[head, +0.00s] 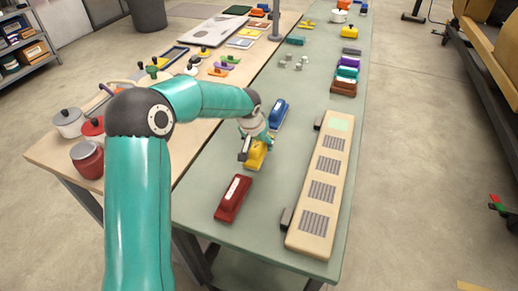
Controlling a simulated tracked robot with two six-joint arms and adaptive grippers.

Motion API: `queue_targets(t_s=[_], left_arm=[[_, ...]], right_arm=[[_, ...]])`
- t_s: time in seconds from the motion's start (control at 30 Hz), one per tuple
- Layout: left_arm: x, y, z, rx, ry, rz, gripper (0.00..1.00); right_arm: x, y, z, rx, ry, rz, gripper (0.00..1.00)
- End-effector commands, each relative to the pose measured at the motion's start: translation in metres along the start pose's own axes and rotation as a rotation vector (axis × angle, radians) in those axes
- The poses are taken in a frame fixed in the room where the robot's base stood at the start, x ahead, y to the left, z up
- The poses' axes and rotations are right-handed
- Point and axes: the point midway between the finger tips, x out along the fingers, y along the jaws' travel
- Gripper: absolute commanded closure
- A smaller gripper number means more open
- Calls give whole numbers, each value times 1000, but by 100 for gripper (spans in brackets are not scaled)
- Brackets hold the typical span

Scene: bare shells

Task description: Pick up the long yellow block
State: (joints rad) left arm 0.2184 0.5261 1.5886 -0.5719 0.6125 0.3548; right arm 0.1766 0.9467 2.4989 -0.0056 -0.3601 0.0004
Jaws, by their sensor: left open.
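A long yellow block (258,156) lies on the green tabletop, between a blue block and a dark red block. My left gripper (248,149) is open, right at the yellow block. It hides part of the block, and I cannot tell whether it touches it. Another yellow piece (348,32) lies near the far end of the green table. My right gripper is not in view.
The blue block (279,113) lies just beyond, the dark red block (233,199) nearer. A long beige panel with grilles (322,190) lies to the right. The green table (275,210) has bare room between. Pots (70,122) stand on the wooden table at left.

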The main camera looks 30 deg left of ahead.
Motion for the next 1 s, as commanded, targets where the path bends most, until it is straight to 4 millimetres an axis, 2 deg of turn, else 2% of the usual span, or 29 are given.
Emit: queue_targets(t_s=[0.67,0.9,1.0], left_arm=[[3,1,1,1,1,1,38],[3,1,1,2,0,1,76],[3,1,0,2,1,1,89]], right_arm=[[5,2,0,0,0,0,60],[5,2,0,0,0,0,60],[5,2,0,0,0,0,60]])
